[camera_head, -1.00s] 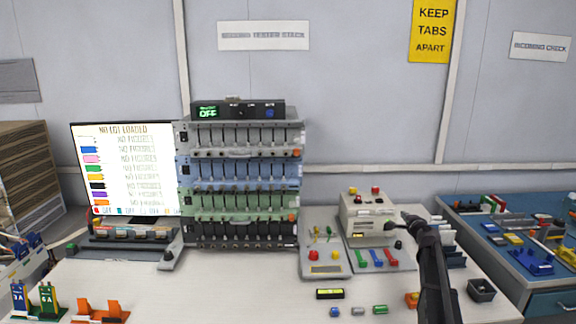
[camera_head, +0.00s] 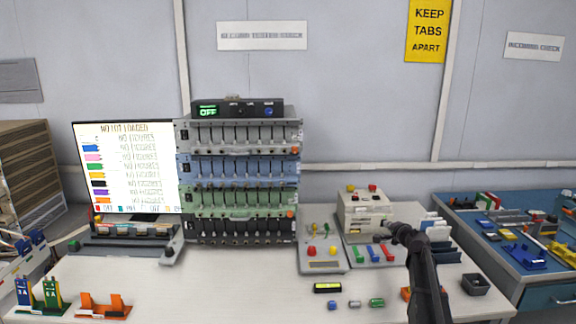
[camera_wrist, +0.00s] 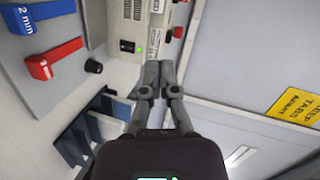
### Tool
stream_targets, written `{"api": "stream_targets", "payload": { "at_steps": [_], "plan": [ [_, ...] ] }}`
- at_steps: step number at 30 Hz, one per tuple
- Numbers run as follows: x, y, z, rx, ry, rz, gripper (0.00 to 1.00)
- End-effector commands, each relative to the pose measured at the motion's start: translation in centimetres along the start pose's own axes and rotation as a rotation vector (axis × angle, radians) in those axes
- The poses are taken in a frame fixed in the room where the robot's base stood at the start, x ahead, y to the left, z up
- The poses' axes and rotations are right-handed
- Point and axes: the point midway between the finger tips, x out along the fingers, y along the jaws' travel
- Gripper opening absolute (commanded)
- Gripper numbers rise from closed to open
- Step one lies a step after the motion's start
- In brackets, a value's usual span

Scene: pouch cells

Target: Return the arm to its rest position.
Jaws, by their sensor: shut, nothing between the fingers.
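My gripper (camera_wrist: 152,85) shows in the wrist view with its fingertips together and nothing between them. In the head view my dark arm rises from the bottom right, and my gripper (camera_head: 388,229) is small at its upper end, in front of the cream tester box (camera_head: 362,207). The cream box, with red knobs, also shows at the top of the wrist view (camera_wrist: 128,22). I cannot tell from these frames whether the fingers touch it; they look apart from it.
A rack (camera_head: 240,170) of cell slots and a screen (camera_head: 128,165) stand left of the arm. Blue and red clips (camera_head: 380,253) lie on a grey panel by the box. Dark upright dividers (camera_head: 440,240) and a small black bin (camera_head: 475,284) are right of the arm. A blue bench (camera_head: 550,270) stands at far right.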

Motion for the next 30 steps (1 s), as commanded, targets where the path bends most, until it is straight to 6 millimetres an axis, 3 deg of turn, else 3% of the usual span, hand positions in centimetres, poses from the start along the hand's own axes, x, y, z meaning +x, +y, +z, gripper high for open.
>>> {"api": "stream_targets", "payload": {
  "at_steps": [8,14,18,22,30],
  "plan": [
    [-2.9,2.6,9.0,-0.223,-0.187,0.137,0.00],
    [-8.0,6.8,17.7,-0.483,-0.406,0.324,0.00],
    [-12.7,10.2,22.5,-0.664,-0.561,0.475,0.00],
    [-17.2,12.9,25.4,-0.806,-0.683,0.613,0.00],
    [-23.4,15.8,27.6,-0.973,-0.828,0.808,0.00]
  ]
}}
